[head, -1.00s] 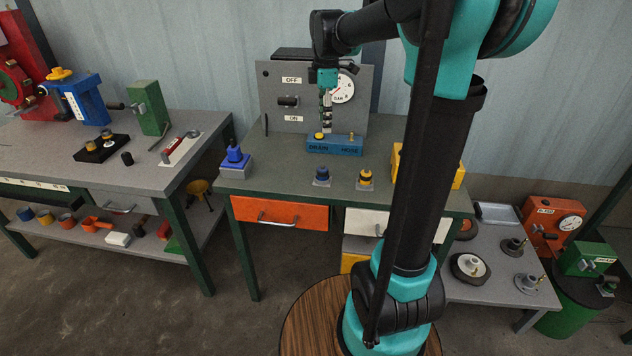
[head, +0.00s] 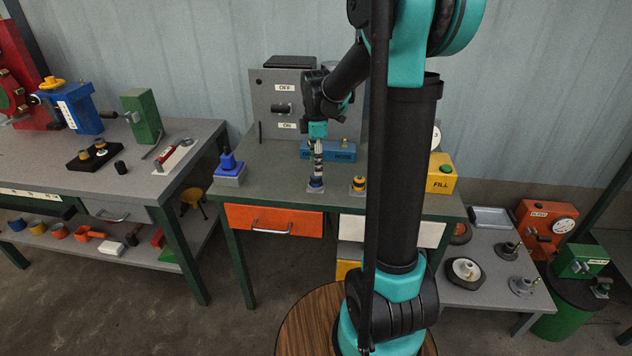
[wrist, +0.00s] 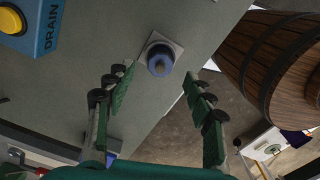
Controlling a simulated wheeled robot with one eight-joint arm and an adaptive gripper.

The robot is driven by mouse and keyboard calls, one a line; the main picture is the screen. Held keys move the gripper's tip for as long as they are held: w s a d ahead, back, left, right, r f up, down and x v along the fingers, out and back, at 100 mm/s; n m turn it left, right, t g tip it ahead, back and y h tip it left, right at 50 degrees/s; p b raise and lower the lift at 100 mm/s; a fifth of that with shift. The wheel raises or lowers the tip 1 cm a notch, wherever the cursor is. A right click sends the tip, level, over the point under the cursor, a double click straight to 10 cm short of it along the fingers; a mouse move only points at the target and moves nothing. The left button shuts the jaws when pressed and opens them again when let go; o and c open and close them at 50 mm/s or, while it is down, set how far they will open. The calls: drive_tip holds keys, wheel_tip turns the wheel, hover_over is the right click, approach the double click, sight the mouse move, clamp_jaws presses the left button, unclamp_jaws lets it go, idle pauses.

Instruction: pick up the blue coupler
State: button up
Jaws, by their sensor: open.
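The blue coupler (head: 316,184) is a small round piece with a dark body, upright on a small pale square plate near the front edge of the middle bench. In the wrist view my gripper (wrist: 158,78) is open and empty, with the coupler just beyond and between the fingertips.
A blue drain-and-hose block (head: 342,152) is behind, a yellow fill box (head: 441,173) at the right, and a blue piece on a block (head: 229,170) at the left. The bench front edge is close.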

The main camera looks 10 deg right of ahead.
sight(316, 181)
drive_tip(key=shift+f, duration=2.3)
clamp_jaws()
drive_tip(key=shift+r, duration=0.1)
